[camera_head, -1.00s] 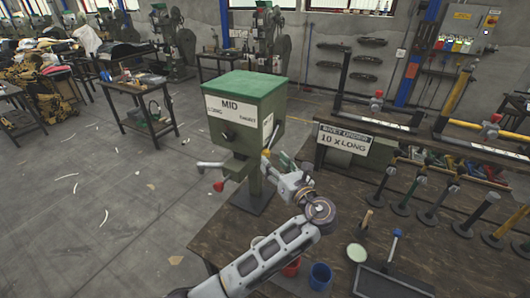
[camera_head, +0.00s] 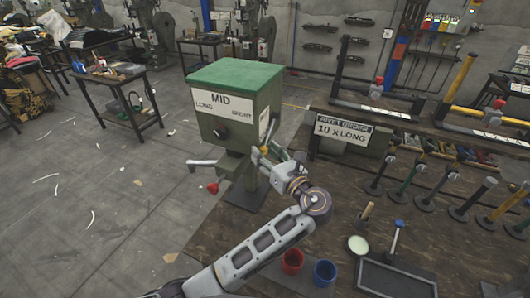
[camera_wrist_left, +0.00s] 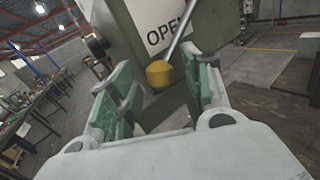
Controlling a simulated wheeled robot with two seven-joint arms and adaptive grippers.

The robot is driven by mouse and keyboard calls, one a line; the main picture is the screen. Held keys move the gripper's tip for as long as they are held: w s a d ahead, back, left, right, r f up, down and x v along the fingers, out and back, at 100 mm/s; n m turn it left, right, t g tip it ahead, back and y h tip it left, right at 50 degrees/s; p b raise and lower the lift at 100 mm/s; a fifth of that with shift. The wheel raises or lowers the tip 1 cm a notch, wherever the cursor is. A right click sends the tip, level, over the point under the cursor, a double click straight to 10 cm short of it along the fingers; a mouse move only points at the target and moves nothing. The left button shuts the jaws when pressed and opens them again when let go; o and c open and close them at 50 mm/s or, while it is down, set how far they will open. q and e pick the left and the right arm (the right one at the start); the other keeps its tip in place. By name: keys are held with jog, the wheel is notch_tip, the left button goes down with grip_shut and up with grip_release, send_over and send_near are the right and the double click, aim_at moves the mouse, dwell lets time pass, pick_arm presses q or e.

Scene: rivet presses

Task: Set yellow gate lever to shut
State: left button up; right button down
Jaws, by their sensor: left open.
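The yellow gate lever (camera_wrist_left: 160,75) is a metal rod with a yellow knob, beside a plate reading OPEN (camera_wrist_left: 165,25). In the head view its knob (camera_head: 265,150) shows small at the box's lower right side. My left gripper (camera_wrist_left: 158,100) is open, its green-padded fingers on either side of the knob with gaps visible. It also shows in the head view (camera_head: 271,160), just below the box. My right gripper is in neither view.
A red-knobbed lever (camera_head: 212,187) sticks out at the press's lower left. A red cup (camera_head: 292,261), a blue cup (camera_head: 324,273) and a dark tray (camera_head: 395,278) stand on the bench (camera_head: 225,235). A sign (camera_head: 343,130) reads RIVET ORDER, 10 x LONG. Several upright posts stand at right.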

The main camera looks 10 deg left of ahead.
pick_arm(q)
jog(key=shift+s, duration=0.1)
grip_shut()
grip_release()
jog(key=v, duration=0.7)
jog(key=shift+d, duration=0.2)
dwell(0.4)
jog(key=shift+s, duration=0.15)
dwell(0.3)
